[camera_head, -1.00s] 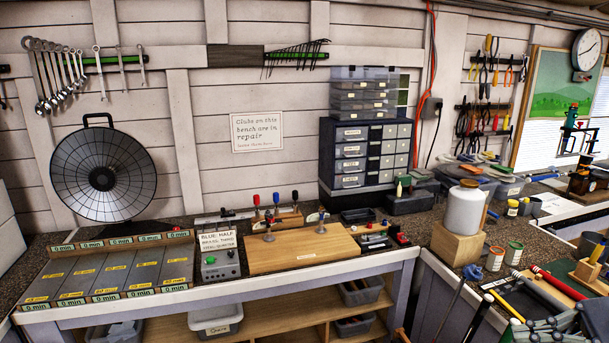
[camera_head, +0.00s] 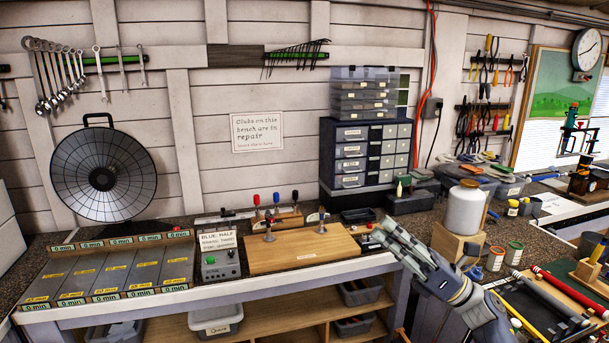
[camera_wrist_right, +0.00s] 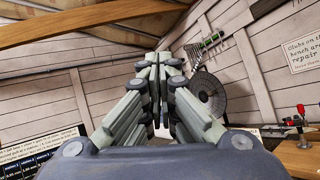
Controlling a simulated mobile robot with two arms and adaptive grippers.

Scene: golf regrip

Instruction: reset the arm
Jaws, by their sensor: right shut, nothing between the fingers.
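My right gripper (camera_head: 384,230) is raised over the front edge of the bench, its fingers pointing up and to the left. It is shut and empty; the right wrist view shows its fingers (camera_wrist_right: 160,62) closed together. It appears just right of the wooden board (camera_head: 300,252) with its clamps and in front of the white jar (camera_head: 464,208). My left gripper is in neither current view.
Grey trays (camera_head: 105,275) with minute labels lie on the left of the bench. A control box (camera_head: 221,265) stands beside them. A drawer cabinet (camera_head: 350,152) stands at the back. Clubs and grips (camera_head: 555,300) lie at the right.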

